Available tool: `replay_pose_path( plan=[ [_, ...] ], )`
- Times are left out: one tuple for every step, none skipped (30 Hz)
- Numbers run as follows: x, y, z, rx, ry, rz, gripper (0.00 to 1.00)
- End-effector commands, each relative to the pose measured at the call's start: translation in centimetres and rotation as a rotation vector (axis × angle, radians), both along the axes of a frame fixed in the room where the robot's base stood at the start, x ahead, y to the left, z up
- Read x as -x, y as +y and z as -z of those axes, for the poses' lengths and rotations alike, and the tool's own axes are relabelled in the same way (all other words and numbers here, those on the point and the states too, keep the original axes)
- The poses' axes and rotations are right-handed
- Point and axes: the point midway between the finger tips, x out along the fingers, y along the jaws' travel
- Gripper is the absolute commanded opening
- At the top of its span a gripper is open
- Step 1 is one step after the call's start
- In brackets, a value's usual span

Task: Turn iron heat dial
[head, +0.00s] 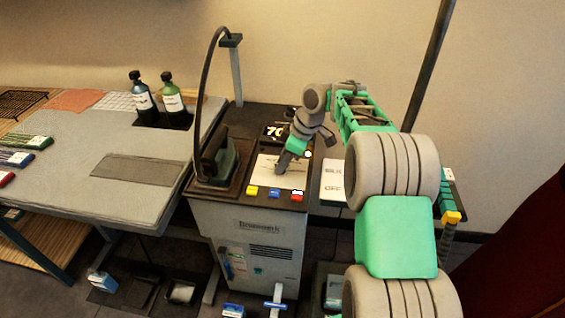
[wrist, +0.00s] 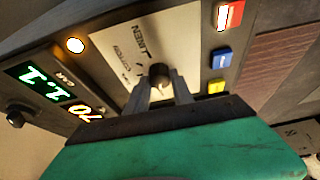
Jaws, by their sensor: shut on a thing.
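The heat dial (wrist: 160,73) is a small dark round knob on a pale plate (wrist: 125,50) with printed fabric words; one looks like LINEN. In the wrist view my gripper (wrist: 162,86) has its two grey fingers on either side of the dial, shut on it. In the head view my gripper (head: 283,167) points down onto the pale plate (head: 268,172) on top of the grey ironing station (head: 255,232), and it hides the dial. Which way the dial points is not clear. The iron (head: 218,158) stands at the left of the station top.
Yellow (head: 252,190), blue (head: 274,194) and red (head: 297,196) buttons line the station's front edge. A lit display (wrist: 45,80) and an orange lamp (wrist: 75,45) are beside the plate. A cable arches above the iron. Two bottles (head: 172,97) stand on the ironing table (head: 100,205) at left.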

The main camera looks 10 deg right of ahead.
Motion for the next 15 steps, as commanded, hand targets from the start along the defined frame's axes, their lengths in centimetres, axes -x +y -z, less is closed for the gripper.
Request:
replay_pose_path(
  plan=[
    [0.06, 0.05, 0.15, 0.000, 0.000, 0.014, 0.00],
    [0.06, 0.05, 0.16, 0.000, 0.000, 0.025, 0.00],
    [0.04, 0.05, 0.16, 0.001, -0.001, 0.044, 0.00],
    [0.05, 0.08, 0.20, 0.001, -0.001, 0.060, 0.00],
    [0.07, 0.10, 0.23, 0.000, -0.001, 0.076, 0.00],
    [0.06, 0.11, 0.22, 0.000, -0.003, 0.102, 0.00],
    [0.08, 0.12, 0.22, 0.000, -0.003, 0.121, 0.00],
    [0.12, 0.15, 0.27, 0.000, -0.002, 0.142, 0.00],
    [0.11, 0.13, 0.23, 0.000, -0.003, 0.173, 0.00],
    [0.13, 0.16, 0.24, 0.000, -0.003, 0.195, 0.00],
    [0.13, 0.15, 0.27, 0.000, -0.003, 0.221, 0.00],
    [0.14, 0.17, 0.22, 0.000, -0.004, 0.253, 0.00],
    [0.17, 0.18, 0.27, 0.000, -0.002, 0.278, 0.00],
    [0.19, 0.21, 0.25, 0.000, -0.002, 0.301, 0.00],
    [0.20, 0.23, 0.24, 0.000, -0.003, 0.334, 0.00]
  ],
)
